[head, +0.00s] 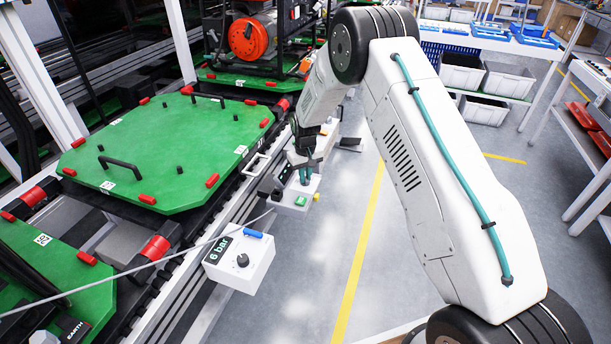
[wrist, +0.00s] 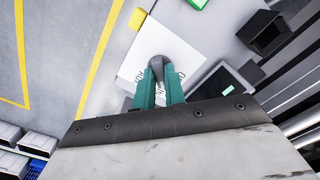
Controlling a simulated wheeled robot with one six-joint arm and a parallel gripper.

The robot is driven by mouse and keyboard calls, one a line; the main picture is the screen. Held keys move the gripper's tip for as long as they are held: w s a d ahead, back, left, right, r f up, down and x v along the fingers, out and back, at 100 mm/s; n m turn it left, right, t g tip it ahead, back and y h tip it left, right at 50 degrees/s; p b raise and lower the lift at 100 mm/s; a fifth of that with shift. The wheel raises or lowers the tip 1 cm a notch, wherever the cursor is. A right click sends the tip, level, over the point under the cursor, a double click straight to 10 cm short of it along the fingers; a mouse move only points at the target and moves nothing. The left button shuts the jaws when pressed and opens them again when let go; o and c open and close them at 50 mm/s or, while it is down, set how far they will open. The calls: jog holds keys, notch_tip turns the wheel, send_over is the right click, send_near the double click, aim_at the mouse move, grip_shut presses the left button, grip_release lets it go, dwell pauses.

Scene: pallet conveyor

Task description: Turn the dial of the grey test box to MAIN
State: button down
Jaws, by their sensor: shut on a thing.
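The grey test box (head: 289,209) is mounted at the side of the conveyor in the head view. It has a green button (head: 300,201) on its near part. My gripper (head: 305,178) points down at the box top, with its teal fingers at the dial. In the wrist view, the teal fingers of my gripper (wrist: 160,80) are shut on the grey dial (wrist: 165,62), which stands on a white label (wrist: 140,70). The fingers and dial hide much of the label's lettering, and I cannot read which position the dial points to. A dark display (wrist: 222,90) lies beside the label.
A white box marked "6 bar" (head: 225,273) with a black knob (head: 242,260) is nearer on the rail. A green pallet (head: 180,135) with red corner pieces lies on the conveyor to the left. The grey floor (head: 390,235) with a yellow line is clear to the right.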

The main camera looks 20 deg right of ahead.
dwell(0.3)
jog(key=c, duration=1.5)
grip_release()
jog(key=shift+o, duration=0.2)
notch_tip(320, 180, up, 8)
jog(key=shift+f, duration=0.1)
